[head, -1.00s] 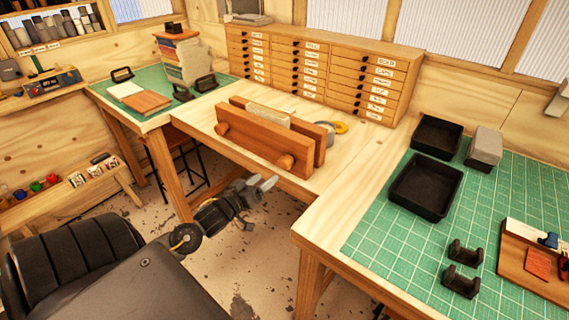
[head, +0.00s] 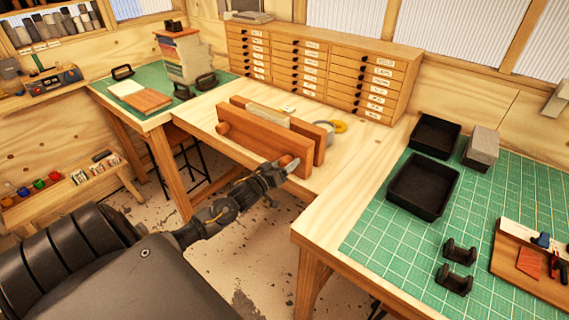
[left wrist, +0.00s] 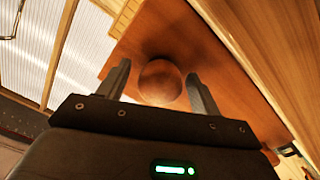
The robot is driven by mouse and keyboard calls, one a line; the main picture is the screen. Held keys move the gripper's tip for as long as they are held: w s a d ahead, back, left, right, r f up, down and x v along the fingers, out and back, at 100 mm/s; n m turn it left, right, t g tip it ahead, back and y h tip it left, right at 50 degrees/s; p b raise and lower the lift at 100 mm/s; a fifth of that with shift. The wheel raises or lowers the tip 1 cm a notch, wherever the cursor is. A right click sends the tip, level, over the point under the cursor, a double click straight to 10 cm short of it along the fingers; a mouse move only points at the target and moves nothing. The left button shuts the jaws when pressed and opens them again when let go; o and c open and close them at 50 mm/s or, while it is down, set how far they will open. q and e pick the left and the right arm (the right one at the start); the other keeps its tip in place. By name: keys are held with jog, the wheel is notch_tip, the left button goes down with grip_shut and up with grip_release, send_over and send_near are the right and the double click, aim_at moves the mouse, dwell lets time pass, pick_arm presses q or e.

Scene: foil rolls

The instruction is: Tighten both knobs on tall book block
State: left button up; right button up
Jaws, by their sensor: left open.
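A wooden press (head: 258,140) stands on the middle bench with a pale book block (head: 269,115) between its two boards. Its left round knob (head: 223,127) is on the front board. Its right knob (head: 285,160) is at the board's right end, partly hidden by my left gripper (head: 287,167). In the left wrist view the right knob (left wrist: 160,82) sits between the two open fingers of my left gripper (left wrist: 162,88), with a gap on both sides. The front board (left wrist: 195,40) fills the space behind it. My right gripper is not in view.
A grey and yellow tape roll (head: 328,127) lies right of the press. Labelled drawers (head: 315,70) stand behind it. Black trays (head: 424,186) and black holders (head: 455,265) are on the green mat at right. The bench (head: 350,175) right of the press is mostly clear.

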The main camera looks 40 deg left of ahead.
pick_arm(q)
jog(key=c, duration=0.9)
jog(key=shift+c, duration=0.5)
jog(key=shift+m, duration=0.3)
